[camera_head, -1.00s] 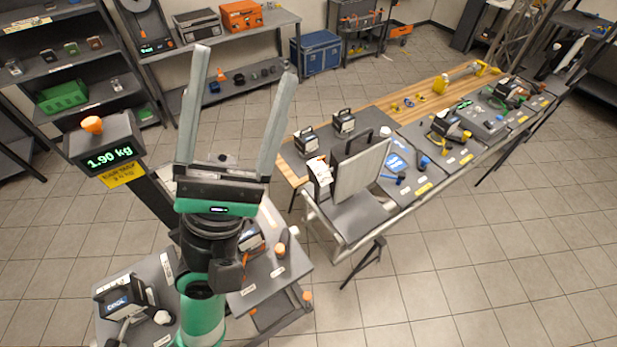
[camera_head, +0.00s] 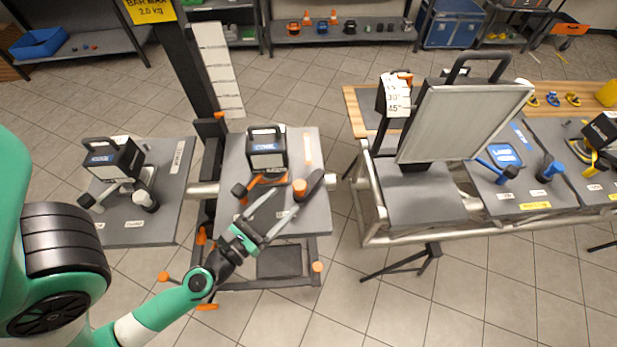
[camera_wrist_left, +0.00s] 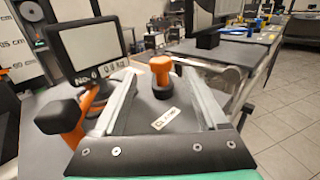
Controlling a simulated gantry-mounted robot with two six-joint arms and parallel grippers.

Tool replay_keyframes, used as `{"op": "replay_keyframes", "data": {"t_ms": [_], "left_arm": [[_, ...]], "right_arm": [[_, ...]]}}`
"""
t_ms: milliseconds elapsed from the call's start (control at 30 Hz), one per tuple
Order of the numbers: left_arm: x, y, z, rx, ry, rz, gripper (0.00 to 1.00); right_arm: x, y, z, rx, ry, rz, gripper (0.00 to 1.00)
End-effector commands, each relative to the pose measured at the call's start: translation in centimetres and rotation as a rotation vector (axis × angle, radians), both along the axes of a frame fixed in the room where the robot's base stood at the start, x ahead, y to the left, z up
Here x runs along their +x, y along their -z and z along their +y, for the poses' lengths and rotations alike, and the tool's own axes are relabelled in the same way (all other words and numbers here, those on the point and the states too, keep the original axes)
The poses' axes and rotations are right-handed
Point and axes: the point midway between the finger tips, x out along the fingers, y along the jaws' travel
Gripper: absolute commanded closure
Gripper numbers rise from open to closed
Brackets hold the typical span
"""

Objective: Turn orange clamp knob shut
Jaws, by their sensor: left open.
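The orange clamp knob (camera_head: 299,187) sits on a dark post on the grey board, right of a boxy device. In the left wrist view the knob (camera_wrist_left: 160,67) stands upright between the ends of my fingers, above a label that appears to read "CLAMP". My left gripper (camera_head: 287,199) reaches in from the lower left with its two long grey fingers spread. In the left wrist view the gripper (camera_wrist_left: 158,78) is open and empty, with a gap visible on both sides of the knob. Contact is not visible. My right gripper is not in view.
The boxy device (camera_head: 267,150) with a screen and orange bracket stands close beside the left finger. Another device (camera_head: 113,160) stands left, and a tilted grey panel (camera_head: 460,122) right. Floor in front is clear.

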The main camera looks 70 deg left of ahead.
Motion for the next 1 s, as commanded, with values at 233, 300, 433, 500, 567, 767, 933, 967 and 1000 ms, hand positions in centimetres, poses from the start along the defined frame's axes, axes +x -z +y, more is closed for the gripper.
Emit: {"op": "replay_keyframes", "data": {"t_ms": [233, 300, 433, 500, 567, 767, 933, 967, 1000], "left_arm": [[4.8, -0.8, 2.6, 0.001, -0.001, -0.005, 0.25], [6.1, -0.7, 3.3, 0.002, -0.001, -0.004, 0.25], [8.1, -0.4, 4.3, 0.002, 0.001, -0.004, 0.25], [8.7, -0.3, 4.6, 0.001, 0.001, -0.003, 0.25], [9.0, -0.2, 4.8, 0.001, 0.001, -0.002, 0.25], [9.2, -0.1, 4.9, 0.002, 0.001, -0.001, 0.25], [9.2, -0.1, 4.9, 0.002, 0.001, -0.001, 0.41], [9.2, -0.1, 4.9, 0.002, 0.001, -0.001, 0.46], [9.2, -0.1, 4.9, 0.002, 0.001, -0.001, 0.54]], "right_arm": [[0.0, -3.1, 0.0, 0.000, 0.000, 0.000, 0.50], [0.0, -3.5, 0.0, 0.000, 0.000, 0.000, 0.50], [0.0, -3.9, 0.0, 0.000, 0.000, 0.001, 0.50], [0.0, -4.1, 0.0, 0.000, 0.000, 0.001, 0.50], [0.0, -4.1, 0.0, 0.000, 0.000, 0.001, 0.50], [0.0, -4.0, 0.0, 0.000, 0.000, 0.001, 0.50], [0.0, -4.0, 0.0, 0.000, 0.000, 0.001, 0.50], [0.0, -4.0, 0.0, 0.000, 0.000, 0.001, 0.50], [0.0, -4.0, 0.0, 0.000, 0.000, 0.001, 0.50]]}}
